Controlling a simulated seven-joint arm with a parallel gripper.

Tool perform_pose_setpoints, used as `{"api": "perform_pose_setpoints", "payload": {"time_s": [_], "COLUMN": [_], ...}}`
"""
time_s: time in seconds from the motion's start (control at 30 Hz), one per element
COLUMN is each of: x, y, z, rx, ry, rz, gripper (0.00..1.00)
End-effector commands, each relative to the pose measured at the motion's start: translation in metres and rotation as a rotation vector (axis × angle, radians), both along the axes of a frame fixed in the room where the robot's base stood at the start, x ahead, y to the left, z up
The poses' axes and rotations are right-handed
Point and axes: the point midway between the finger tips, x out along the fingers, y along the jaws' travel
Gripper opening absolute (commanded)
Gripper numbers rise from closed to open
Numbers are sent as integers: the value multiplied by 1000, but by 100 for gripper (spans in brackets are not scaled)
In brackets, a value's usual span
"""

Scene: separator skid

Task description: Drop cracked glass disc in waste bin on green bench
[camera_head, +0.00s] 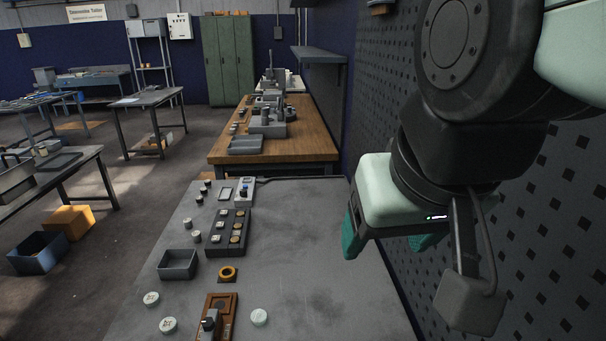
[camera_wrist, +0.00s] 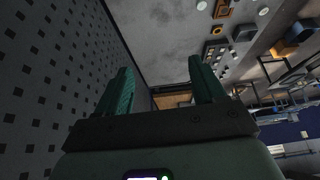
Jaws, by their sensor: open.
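Pale round discs lie on the near grey bench (camera_head: 310,270). Two at the front left, a rear disc (camera_head: 151,298) and a front disc (camera_head: 168,324), carry dark marks; a plainer disc (camera_head: 259,316) lies to their right. I cannot tell which one is the cracked glass disc. An open grey box (camera_head: 178,264) stands behind the marked discs; whether it is the waste bin is unclear. No bench here looks clearly green. My gripper (camera_head: 388,240) is open and empty, raised at the bench's right side by the pegboard. Its teal fingers also show apart in the wrist view (camera_wrist: 161,75).
The perforated wall (camera_head: 540,220) is close on the right. A wooden bench (camera_head: 310,145) stands beyond.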

Motion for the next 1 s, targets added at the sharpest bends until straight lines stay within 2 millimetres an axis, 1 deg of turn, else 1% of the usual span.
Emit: {"api": "perform_pose_setpoints", "payload": {"time_s": [0.03,0.07,0.17,0.53,0.63,0.67,0.77,0.87,1.0], "x": [-6,-8,-11,-10,-4,0,21,53,101], "y": [-2,-2,-3,-3,-1,0,8,19,37], "z": [0,0,-1,0,0,-1,-3,-10,-31], "rx": [-2,-4,-7,-6,7,16,65,133,233], "ry": [-11,-13,-17,-17,-4,4,47,109,202], "rz": [-1,-1,0,-1,-14,-22,-75,-156,-290], "gripper": [72,74,74,74,74,74,74,74,74]}}
